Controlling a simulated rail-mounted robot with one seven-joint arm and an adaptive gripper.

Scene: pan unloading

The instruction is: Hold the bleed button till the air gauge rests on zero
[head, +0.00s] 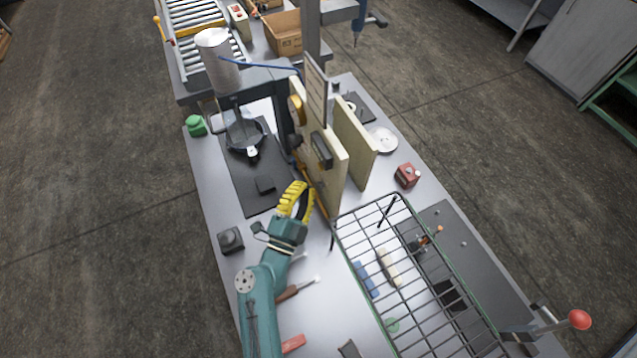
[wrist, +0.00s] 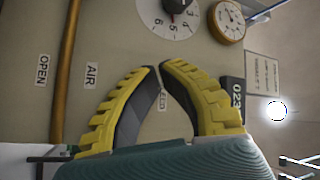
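My gripper (head: 303,187) is at the upright cream panel (head: 333,190) in the head view. In the wrist view its two yellow-ribbed fingers (wrist: 158,67) are drawn together at the tips, with nothing seen held between them. A label ending in "EED" (wrist: 163,101) shows on the panel between the fingers. The bleed button itself is not seen; the fingertips may hide it. The brass-rimmed air gauge (wrist: 229,21) is above and right of the fingers; its needle is too small to read. I cannot tell whether the tips touch the panel.
A white numbered dial (wrist: 153,22) with a black knob is above the fingertips. A copper pipe (wrist: 64,75) runs down the panel's left, by the "AIR" label (wrist: 91,76). A wire rack (head: 425,285) stands right of my arm. A black pan (head: 245,135) sits beyond.

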